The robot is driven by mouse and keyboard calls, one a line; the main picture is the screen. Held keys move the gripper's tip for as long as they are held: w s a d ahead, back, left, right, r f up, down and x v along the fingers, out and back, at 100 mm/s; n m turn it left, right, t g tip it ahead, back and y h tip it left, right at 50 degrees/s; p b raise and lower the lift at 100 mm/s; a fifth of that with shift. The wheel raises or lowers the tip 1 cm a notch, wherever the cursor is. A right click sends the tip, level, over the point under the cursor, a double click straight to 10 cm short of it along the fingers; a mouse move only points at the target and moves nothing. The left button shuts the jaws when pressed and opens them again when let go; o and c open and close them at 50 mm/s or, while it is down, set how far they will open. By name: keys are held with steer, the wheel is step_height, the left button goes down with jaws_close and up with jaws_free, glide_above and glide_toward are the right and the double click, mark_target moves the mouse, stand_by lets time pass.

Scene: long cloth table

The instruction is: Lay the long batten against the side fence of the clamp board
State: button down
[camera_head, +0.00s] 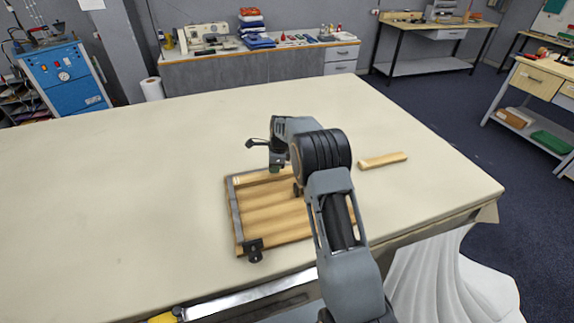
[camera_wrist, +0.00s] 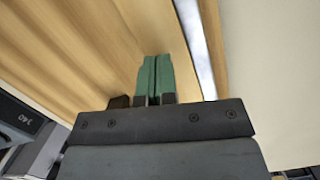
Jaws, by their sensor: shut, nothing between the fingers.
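The clamp board (camera_head: 238,222) lies on the table, with a grey metal strip along its left edge and light wooden strips running across it. A pale strip (camera_head: 258,177) lies along its far edge, partly hidden by my arm. A separate pale batten (camera_head: 382,160) lies loose on the table to the right; I cannot tell which piece is the long batten. My gripper (camera_head: 275,168) is low at the board's far edge. In the wrist view its green fingers (camera_wrist: 155,62) are together and empty over wood, beside a silver metal fence (camera_wrist: 196,45).
A black clamp (camera_head: 254,250) sits at the board's near left corner. The cream table (camera_head: 130,180) is clear to the left and beyond the board. A side bench (camera_head: 240,70) with tools and folded cloth stands behind it. The table's right edge lies beyond the loose batten.

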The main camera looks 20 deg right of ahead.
steer(key=shift+w+a+p, duration=0.2)
steer(key=shift+a+p, duration=0.1)
steer(key=shift+a, duration=0.55)
steer(key=shift+f+p, duration=0.3)
steer(key=shift+f+b, duration=0.4)
steer(key=shift+s+f, duration=0.1)
steer(key=shift+s, duration=0.05)
